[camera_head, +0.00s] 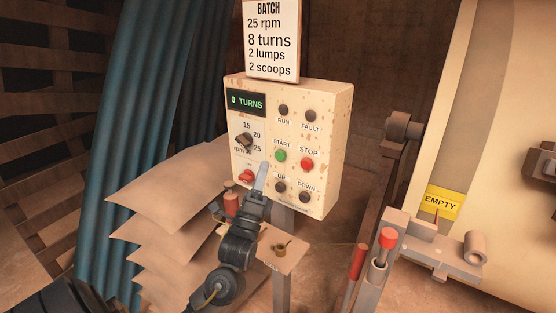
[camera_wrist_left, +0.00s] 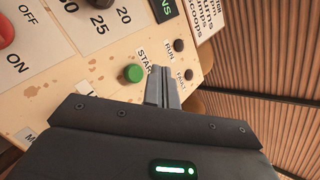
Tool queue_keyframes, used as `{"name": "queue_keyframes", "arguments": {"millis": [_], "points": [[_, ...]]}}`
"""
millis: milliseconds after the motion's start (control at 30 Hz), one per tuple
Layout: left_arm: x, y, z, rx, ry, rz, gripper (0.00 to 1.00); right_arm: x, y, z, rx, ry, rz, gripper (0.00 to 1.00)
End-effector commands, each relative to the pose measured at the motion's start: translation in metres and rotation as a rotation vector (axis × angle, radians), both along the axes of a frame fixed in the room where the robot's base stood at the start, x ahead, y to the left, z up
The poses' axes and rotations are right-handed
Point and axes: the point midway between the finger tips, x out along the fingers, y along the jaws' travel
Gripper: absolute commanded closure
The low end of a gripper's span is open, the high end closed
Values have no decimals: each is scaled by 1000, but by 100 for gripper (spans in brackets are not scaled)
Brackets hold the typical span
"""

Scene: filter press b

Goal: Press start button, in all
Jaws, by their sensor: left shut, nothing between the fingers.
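The green START button (camera_head: 280,155) is on the cream control box (camera_head: 331,140), left of the red STOP button (camera_head: 307,163). My left gripper (camera_head: 262,170) is shut and empty, its tips in front of the box just below and left of the START button. In the left wrist view the green START button (camera_wrist_left: 134,73) is just left of the shut fingertips (camera_wrist_left: 160,72), which look apart from it. The box display (camera_head: 246,102) reads 0 TURNS. The RUN (camera_head: 283,109) and FAULT (camera_head: 311,115) lamps look dark. My right gripper is not in view.
A rpm dial (camera_head: 243,140), a red switch (camera_head: 246,176) and UP (camera_head: 280,187) and DOWN (camera_head: 305,196) buttons surround START. A batch sign (camera_head: 271,38) stands above. Stacked sacks (camera_head: 165,190) are left; red-topped levers (camera_head: 388,238) and a yellow EMPTY tag (camera_head: 441,202) are right.

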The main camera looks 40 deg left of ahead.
Motion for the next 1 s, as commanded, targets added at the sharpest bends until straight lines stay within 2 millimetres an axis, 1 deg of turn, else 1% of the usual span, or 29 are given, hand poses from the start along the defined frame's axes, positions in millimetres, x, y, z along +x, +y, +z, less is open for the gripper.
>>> {"name": "queue_keyframes", "arguments": {"millis": [33, 133, 333, 500, 1000], "points": [[6, 0, -1, 1, -2, 0, 100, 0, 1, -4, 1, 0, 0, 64], [17, 0, 0, 1, -1, 0, 100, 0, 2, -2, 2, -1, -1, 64], [30, 0, 0, 0, 1, -1, 100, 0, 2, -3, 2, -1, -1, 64], [32, 0, 0, 0, 1, -1, 100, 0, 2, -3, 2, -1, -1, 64], [32, 1, 0, 0, 1, -1, 100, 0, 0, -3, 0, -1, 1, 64]]}}
